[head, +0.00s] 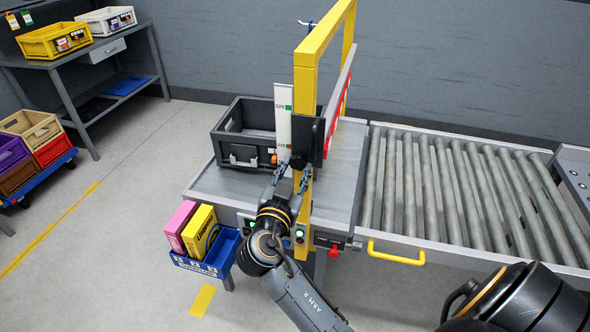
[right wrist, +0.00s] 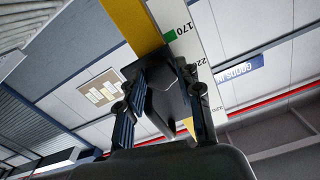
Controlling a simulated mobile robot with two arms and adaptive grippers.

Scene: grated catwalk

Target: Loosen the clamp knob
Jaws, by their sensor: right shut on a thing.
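My right gripper (head: 293,172) reaches up from below to the front of the yellow upright of a gantry frame. In the head view its fingers stand below a black clamp block (head: 304,138) beside the white height scale (head: 283,117). In the right wrist view the two fingers (right wrist: 161,76) are on either side of the dark clamp knob (right wrist: 165,101) and shut on it. The yellow upright (right wrist: 133,22) and scale (right wrist: 203,60) lie behind it. The knob is mostly hidden by the gripper in the head view. My left gripper is not in view.
A black crate (head: 228,156) stands on the metal table left of the upright. A roller conveyor (head: 455,190) runs right, with a yellow handle (head: 396,258) at its front. A blue bin (head: 213,268) holding pink and yellow boxes hangs at the table's front left.

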